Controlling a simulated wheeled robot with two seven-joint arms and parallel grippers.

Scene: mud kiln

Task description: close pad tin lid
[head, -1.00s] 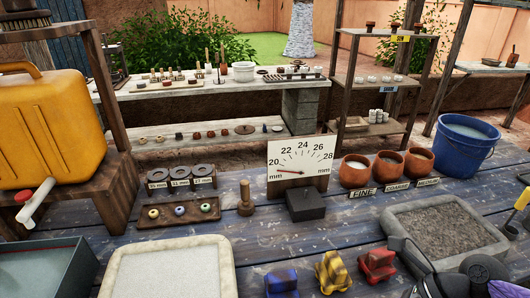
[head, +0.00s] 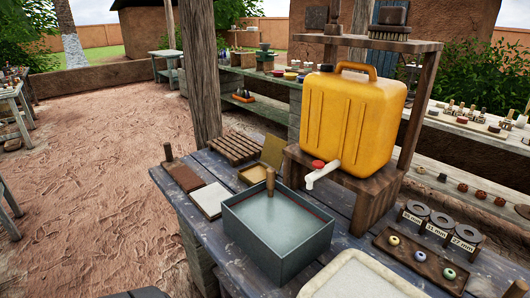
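A small tan tin (head: 253,174), which looks like the pad tin, sits on the blue plank table behind the grey water basin. Its lid (head: 272,151) stands raised at its back right side, so the tin is open. What lies inside is too small to tell clearly. Neither of my grippers shows in the head view.
The grey basin (head: 278,232) with a wooden handle in it stands in front of the tin. A yellow jerrycan (head: 352,118) on a wooden stand is to the right. A slatted rack (head: 236,147), a pale slab (head: 210,199) and a brown board (head: 184,177) lie to the left.

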